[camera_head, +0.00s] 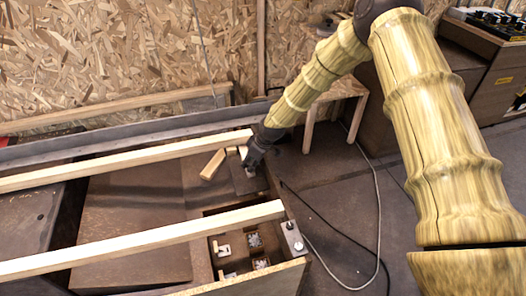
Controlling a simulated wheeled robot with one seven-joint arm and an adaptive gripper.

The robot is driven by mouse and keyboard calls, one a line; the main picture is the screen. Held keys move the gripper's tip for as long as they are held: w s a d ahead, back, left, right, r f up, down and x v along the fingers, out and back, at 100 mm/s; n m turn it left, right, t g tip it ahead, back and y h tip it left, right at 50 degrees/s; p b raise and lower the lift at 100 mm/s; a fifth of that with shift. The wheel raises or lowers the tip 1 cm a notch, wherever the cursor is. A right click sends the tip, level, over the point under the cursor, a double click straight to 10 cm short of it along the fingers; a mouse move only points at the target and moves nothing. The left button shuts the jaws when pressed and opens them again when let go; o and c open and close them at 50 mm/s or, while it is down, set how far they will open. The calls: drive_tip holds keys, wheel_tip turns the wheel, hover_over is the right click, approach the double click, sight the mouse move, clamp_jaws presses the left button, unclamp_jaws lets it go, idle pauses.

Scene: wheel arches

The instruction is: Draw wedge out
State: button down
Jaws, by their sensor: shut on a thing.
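My gripper (250,162) is dark and small in view. It points down beside the far wooden rail (130,160), near that rail's right end. It is shut on a small pale piece (243,152), which seems to be the wedge. The fingers hide part of it, and its full shape and seating cannot be told. A short tan wooden block (212,166) lies tilted just left of the gripper. I cannot tell whether it touches the piece in the fingers. A dark plate (244,184) lies under the gripper.
A near wooden rail (140,240) runs parallel to the far one. Between them is a brown panel (130,205). Small metal and white fittings (255,240) sit in a recess at front right. A wooden stool (340,90) and cables (375,190) are to the right. The chipboard wall stands behind.

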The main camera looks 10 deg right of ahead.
drive_tip(key=shift+s+d, duration=0.1)
drive_tip(key=shift+s, duration=0.25)
drive_tip(key=c, duration=1.4)
unclamp_jaws()
drive_tip(key=shift+r, duration=0.1)
drive_tip(key=v, duration=1.1)
drive_tip(key=shift+s+d+r, duration=0.1)
drive_tip(key=shift+r, duration=0.3)
drive_tip(key=shift+r, duration=0.1)
